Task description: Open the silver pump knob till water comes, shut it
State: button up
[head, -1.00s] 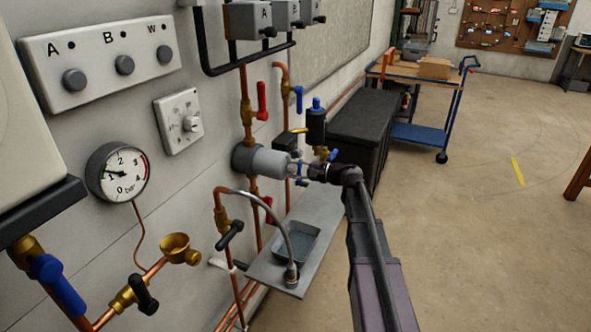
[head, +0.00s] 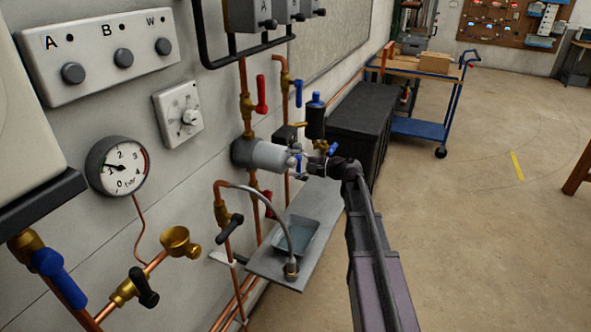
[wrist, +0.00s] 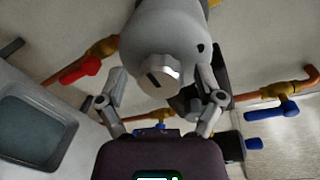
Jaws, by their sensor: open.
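The silver pump body (head: 264,155) is a grey cylinder on the copper pipework by the wall. In the wrist view the pump (wrist: 165,35) fills the top middle, and its silver knob (wrist: 158,72) with a dark slot faces my camera. My gripper (wrist: 163,88) is open, with one finger on each side of the knob. The fingers look apart from the knob. In the head view my gripper (head: 300,165) is at the pump's front end and hides the knob there. A grey tray (head: 296,236) on the shelf below holds what looks like water.
Red-handled (head: 261,94) and blue-handled (head: 298,93) valves sit above the pump. A blue-capped black fitting (head: 315,117) stands just behind it. A pressure gauge (head: 118,166) is at the left.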

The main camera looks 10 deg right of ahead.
jog(key=shift+m, duration=0.3)
jog(key=m, duration=0.2)
jog(key=shift+w+d+m, duration=0.1)
jog(key=shift+m, duration=0.2)
jog(key=m+b, duration=0.1)
jog(key=m, duration=0.2)
jog(key=shift+m+g+y, duration=0.3)
jog(key=shift+g+y, duration=0.1)
jog(key=m+y+b, duration=0.1)
jog(key=m, duration=0.4)
jog(key=shift+m, duration=0.4)
jog(key=shift+d, duration=0.3)
jog(key=v, duration=1.3)
jog(key=s+a+f+n+g+h+p, duration=0.65)
jog(key=s+a+f+n+h, duration=0.25)
jog(key=s+a+n, duration=0.5)
jog(key=s+d+n+g+h+p, duration=0.1)
jog(key=s+n+g+h+p, duration=0.1)
jog(key=s+n+h, duration=0.4)
jog(key=s+n+p, duration=0.1)
jog(key=s+n, duration=0.1)
jog(key=n, duration=0.2)
jog(key=shift+s+d+n+h, duration=0.3)
jog(key=shift+s+d+h, duration=0.05)
jog(key=shift+d+h, duration=0.05)
